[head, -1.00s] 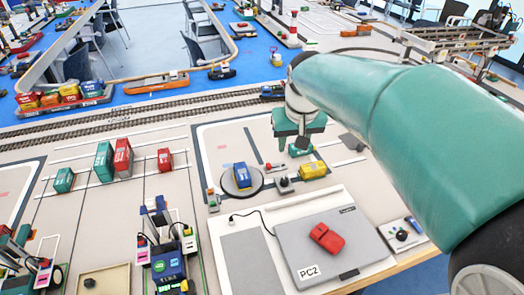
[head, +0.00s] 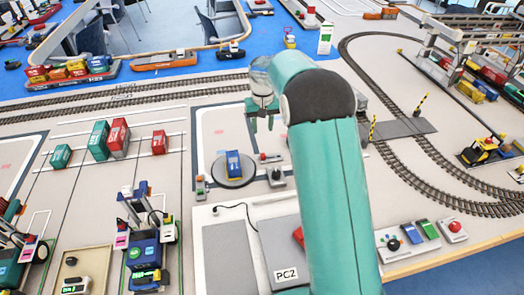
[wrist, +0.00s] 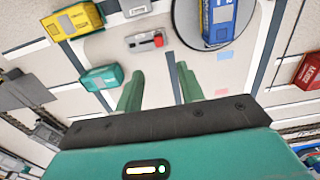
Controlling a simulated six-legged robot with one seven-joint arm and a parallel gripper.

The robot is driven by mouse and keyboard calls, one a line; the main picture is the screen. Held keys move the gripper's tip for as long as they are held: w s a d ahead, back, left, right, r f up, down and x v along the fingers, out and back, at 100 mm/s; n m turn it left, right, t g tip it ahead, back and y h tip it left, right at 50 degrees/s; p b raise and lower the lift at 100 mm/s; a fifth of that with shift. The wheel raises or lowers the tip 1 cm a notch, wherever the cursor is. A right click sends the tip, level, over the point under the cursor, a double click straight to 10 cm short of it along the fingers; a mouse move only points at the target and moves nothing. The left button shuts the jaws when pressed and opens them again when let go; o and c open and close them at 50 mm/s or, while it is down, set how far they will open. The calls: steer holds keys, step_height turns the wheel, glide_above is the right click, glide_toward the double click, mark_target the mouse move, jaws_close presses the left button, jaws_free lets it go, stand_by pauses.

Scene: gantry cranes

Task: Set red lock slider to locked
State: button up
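The red lock slider (wrist: 157,40) is a small red block at the right end of a grey base (wrist: 138,42) in the wrist view. It also shows small in the head view (head: 264,157), beside the round turntable. My gripper (wrist: 159,88) is open and empty, its two green fingers apart with bare board between them. The slider lies beyond the fingertips in the wrist view, apart from them. In the head view my gripper (head: 262,122) hangs over the board, behind the slider.
A blue container (head: 233,164) stands on the turntable (head: 234,180) left of the slider. A grey control box (head: 276,177) is in front of it. In the wrist view, a green container (wrist: 101,77) and a yellow one (wrist: 72,21) lie to the left.

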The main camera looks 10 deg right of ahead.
mark_target(264, 154)
step_height(264, 154, down, 13)
steer(key=shift+s+f, duration=0.15)
steer(key=shift+f, duration=0.05)
stand_by(0.3)
steer(key=shift+d, duration=0.15)
jaws_close()
